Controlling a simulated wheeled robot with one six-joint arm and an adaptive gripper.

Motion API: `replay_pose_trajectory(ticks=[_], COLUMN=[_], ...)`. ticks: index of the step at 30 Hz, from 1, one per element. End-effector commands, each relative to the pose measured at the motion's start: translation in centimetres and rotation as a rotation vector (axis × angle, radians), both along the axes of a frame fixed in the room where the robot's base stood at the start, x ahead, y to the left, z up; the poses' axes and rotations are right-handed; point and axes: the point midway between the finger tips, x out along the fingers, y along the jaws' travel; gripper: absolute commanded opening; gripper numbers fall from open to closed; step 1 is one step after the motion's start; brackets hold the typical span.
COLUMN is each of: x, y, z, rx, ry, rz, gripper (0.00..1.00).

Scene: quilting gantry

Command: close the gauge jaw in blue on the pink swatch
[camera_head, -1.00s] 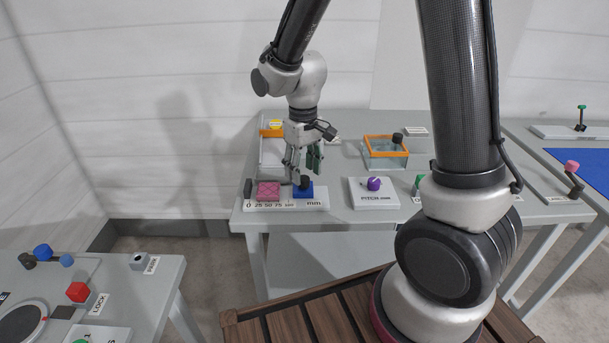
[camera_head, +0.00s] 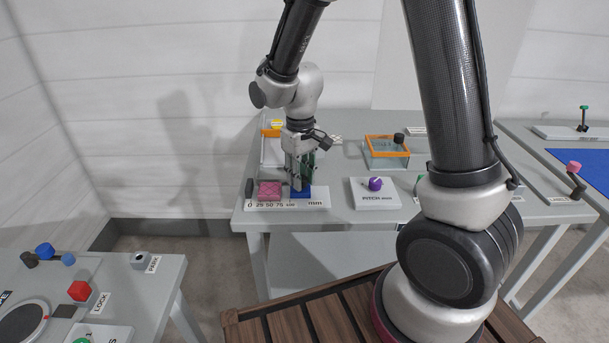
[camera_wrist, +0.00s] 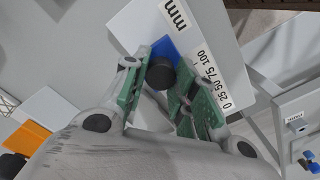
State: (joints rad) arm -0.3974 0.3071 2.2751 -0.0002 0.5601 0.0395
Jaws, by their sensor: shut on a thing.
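The gauge is a white plate (camera_head: 318,201) with a scale marked 0 to 100 mm, on the grey table. The pink swatch (camera_head: 269,191) lies on its left part, against a dark fixed stop (camera_head: 249,188). The blue jaw (camera_head: 301,195) is to the right of the swatch, with a gap between them. Its blue base also shows in the wrist view (camera_wrist: 164,47), with a black knob (camera_wrist: 161,73) on top. My gripper (camera_head: 301,186) is down over the jaw, its green-padded fingers (camera_wrist: 158,88) shut on the black knob. The swatch is hidden in the wrist view.
A white box with a purple knob (camera_head: 375,184) stands right of the gauge. An orange-rimmed glass tank (camera_head: 386,147) is behind it. Free tabletop lies between gauge and purple-knob box.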

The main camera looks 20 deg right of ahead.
Motion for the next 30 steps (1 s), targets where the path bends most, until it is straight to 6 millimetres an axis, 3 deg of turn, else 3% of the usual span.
replay_pose_trajectory(ticks=[6, 15, 16, 19, 30], x=[1.2, 1.4, 1.4, 1.3, 1.4], y=[3.7, 4.1, 4.1, 4.1, 4.1], z=[0.0, 0.0, 0.0, 0.0, 0.4], rx=[0.000, 0.002, 0.002, 0.001, 0.001], ry=[-0.001, -0.002, -0.002, -0.002, -0.003], rz=[0.003, 0.001, 0.001, 0.001, 0.001], gripper=[0.14, 0.14, 0.31, 0.49, 0.49])
